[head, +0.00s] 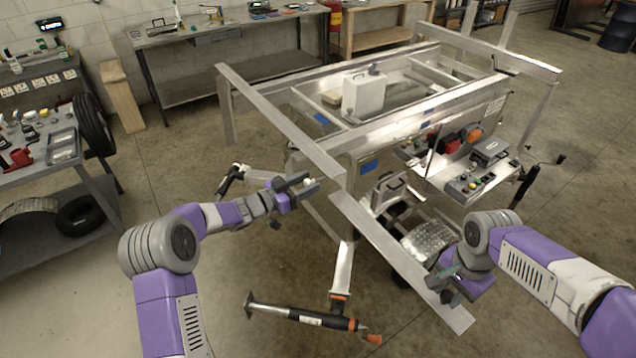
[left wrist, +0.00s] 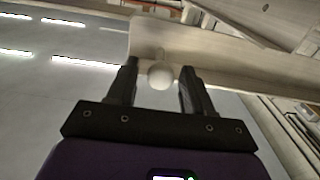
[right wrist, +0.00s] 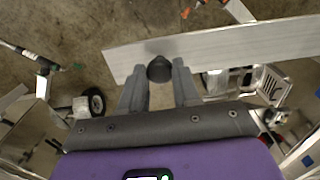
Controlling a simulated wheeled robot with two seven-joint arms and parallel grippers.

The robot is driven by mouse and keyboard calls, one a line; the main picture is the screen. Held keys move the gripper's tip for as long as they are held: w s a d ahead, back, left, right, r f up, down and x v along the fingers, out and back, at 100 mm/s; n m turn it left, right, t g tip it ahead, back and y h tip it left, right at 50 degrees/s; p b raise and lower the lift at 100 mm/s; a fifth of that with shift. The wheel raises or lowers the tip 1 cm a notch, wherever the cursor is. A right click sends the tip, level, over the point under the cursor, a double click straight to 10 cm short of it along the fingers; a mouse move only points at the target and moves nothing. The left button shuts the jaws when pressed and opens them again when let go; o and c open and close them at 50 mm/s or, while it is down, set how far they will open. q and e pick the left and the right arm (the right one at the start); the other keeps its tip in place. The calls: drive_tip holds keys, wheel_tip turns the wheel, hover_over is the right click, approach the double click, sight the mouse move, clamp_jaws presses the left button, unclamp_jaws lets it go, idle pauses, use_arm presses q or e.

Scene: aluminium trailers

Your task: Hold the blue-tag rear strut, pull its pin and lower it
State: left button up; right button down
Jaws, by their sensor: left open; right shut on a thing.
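A long flat silver bar, apparently the strut (head: 385,240), slopes from the trailer's near corner down to the right. A blue tag (head: 370,166) is on the frame beside its upper end. My right gripper (head: 455,277) is shut on a dark round knob (right wrist: 160,68) near the bar's lower end. My left gripper (head: 303,187) is open near the trailer corner. In the left wrist view, a pale round knob, likely the pin (left wrist: 160,75), sits between its spread fingers, against a pale beam (left wrist: 215,62). I cannot tell whether the fingers touch it.
The aluminium trailer frame (head: 420,105) fills the middle, with a control panel (head: 480,180) on its right. A jack with a black and orange handle (head: 315,318) lies low in front. A workbench (head: 50,165) with tyres stands at left.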

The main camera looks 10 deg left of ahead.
use_arm(q)
drive_tip(key=shift+w+d, duration=0.25)
clamp_jaws()
drive_tip(key=shift+v, duration=1.7)
drive_tip(key=shift+c, duration=2)
unclamp_jaws()
drive_tip(key=o, duration=0.4)
drive_tip(key=shift+s, duration=0.1)
drive_tip(key=v, duration=1.2)
drive_tip(key=shift+f, duration=0.1)
